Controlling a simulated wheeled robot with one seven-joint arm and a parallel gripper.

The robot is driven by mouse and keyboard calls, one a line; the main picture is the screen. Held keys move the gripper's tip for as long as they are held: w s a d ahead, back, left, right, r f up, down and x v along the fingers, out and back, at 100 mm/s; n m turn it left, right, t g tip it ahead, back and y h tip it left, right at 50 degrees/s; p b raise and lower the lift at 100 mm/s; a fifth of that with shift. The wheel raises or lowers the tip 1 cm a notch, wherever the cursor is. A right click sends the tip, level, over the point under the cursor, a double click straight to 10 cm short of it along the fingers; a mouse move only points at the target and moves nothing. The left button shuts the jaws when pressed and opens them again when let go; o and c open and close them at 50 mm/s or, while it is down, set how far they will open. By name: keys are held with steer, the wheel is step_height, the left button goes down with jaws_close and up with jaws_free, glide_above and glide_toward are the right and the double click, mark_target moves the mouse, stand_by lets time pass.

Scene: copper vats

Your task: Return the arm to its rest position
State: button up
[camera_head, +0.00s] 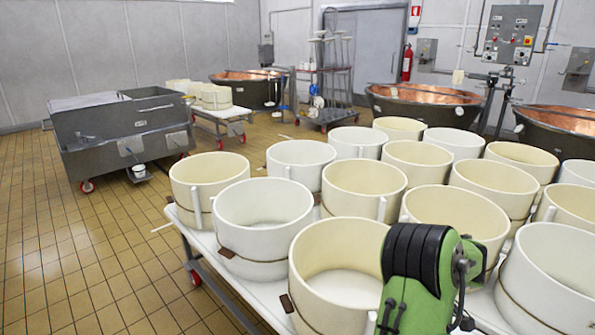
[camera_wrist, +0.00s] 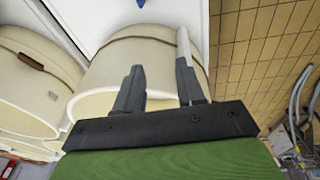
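My arm, green with a black ribbed part, rises at the lower right of the head view, in front of the white and cream moulds. My gripper's fingers do not show there. In the wrist view my gripper (camera_wrist: 158,88) shows two dark grey fingers spread apart, with nothing held between them. Behind the fingers is a cream round mould (camera_wrist: 105,72) on the white table (camera_wrist: 105,15). I cannot tell whether the fingers touch it.
Several round moulds (camera_head: 262,205) crowd the wheeled white table (camera_head: 205,240). A grey wheeled vat (camera_head: 120,135) stands at the left. Copper vats (camera_head: 425,100), a rack (camera_head: 325,85) and a red extinguisher (camera_head: 407,63) are at the back. The tiled floor (camera_head: 85,250) at the left is clear.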

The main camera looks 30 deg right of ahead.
steer(key=w+a+r+m+t+p, duration=0.1)
steer(key=w+a+r, duration=0.2)
steer(key=a+r, duration=0.7)
steer(key=w+a+r+t+p, duration=0.15)
steer(key=w+a+r, duration=0.25)
steer(key=a+r, duration=0.6)
steer(key=s+a+r+p, duration=0.1)
steer(key=s+a, duration=0.5)
steer(key=a, duration=0.3)
steer(key=s+a+r+t+p, duration=0.1)
steer(key=s+a+r, duration=0.1)
steer(key=s+a, duration=0.5)
steer(key=shift+a+m+y, duration=0.4)
steer(key=shift+a, duration=0.45)
